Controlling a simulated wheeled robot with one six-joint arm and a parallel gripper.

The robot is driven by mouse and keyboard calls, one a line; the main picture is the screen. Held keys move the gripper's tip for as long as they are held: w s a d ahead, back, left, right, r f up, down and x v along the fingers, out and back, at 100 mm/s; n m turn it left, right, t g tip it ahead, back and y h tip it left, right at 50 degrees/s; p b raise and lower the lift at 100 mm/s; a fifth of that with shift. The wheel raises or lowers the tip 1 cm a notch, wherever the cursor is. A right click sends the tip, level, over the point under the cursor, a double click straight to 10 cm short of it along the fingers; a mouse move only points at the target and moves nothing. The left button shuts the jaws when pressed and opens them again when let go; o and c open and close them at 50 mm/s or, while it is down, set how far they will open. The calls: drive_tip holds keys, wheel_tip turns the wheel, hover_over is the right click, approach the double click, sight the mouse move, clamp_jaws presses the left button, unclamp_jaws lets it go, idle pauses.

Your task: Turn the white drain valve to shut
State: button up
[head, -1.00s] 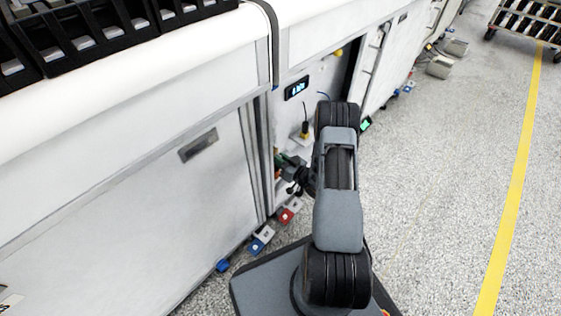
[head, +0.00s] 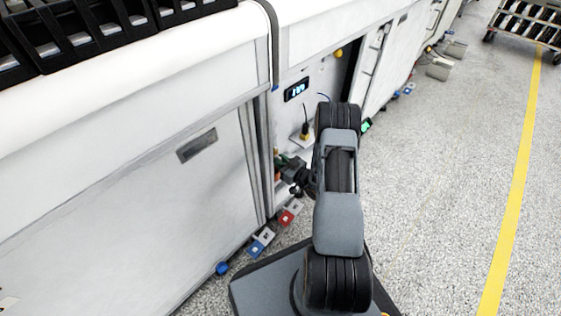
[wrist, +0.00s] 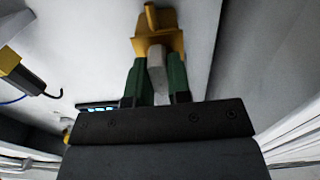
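In the wrist view, the white drain valve handle (wrist: 157,74) stands between the two green fingers of my gripper (wrist: 157,84). The fingers lie close against both of its sides, with no clear gap. A yellow-orange fitting (wrist: 158,40) sits just beyond the handle against the pale panel. In the head view, my gripper (head: 290,164) is at the lower part of the open cabinet bay, partly hidden by my arm. The valve handle cannot be made out there.
A small lit display (head: 296,90) is on the panel above my gripper. Red (head: 290,211) and blue (head: 261,241) boxes lie at the cabinet foot.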

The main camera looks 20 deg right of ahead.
drive_tip(key=o, duration=0.4)
drive_tip(key=shift+s, duration=0.1)
drive_tip(key=shift+p+v, duration=1.9)
drive_tip(key=shift+v, duration=4.95)
